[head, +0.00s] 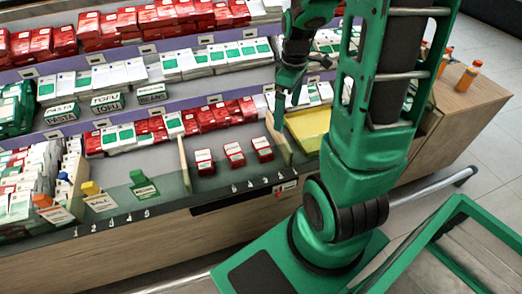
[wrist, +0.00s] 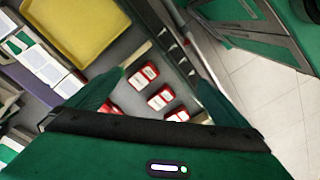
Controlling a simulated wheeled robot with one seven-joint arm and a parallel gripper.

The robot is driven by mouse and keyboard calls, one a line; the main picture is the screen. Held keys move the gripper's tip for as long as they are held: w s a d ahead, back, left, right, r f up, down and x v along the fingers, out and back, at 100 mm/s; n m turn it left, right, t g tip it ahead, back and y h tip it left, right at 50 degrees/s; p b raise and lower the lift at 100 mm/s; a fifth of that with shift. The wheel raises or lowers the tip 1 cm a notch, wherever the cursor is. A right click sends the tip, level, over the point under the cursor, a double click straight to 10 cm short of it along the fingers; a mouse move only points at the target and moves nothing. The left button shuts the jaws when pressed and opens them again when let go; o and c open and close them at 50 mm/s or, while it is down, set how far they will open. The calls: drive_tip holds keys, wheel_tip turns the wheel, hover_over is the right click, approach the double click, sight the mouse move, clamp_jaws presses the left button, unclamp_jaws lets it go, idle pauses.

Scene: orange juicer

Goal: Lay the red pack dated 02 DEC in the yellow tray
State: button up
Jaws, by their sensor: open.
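Three red packs with white labels stand in a row on the shelf front in the head view: a left pack (head: 204,162), a middle pack (head: 234,154) and a right pack (head: 263,149). Their dates are too small to read. The three packs also show in the wrist view, between my fingers: the upper one (wrist: 143,75), the middle one (wrist: 160,97) and the lower one (wrist: 178,115). The yellow tray (head: 310,124) is to their right, partly hidden by my arm; it looks empty in the wrist view (wrist: 75,30). My gripper (wrist: 160,80) is open and empty, above the shelf.
A wooden divider (head: 278,138) stands between the packs and the tray, and another divider (head: 184,164) is left of the packs. Rows of red and white packs fill the shelves behind. Orange-capped bottles (head: 467,77) stand on the wooden counter at right.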

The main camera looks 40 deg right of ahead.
sight(263, 146)
drive_tip(key=w+f+n+y, duration=0.1)
drive_tip(key=w+f+n, duration=0.9)
drive_tip(key=f, duration=0.6)
drive_tip(key=shift+m, duration=0.3)
drive_tip(key=f, duration=0.7)
drive_tip(key=w+a+f, duration=0.1)
drive_tip(key=f, duration=0.2)
drive_tip(key=shift+f, duration=0.25)
drive_tip(key=c, duration=1.2)
drive_tip(key=shift+o, duration=0.2)
drive_tip(key=shift+r, duration=0.1)
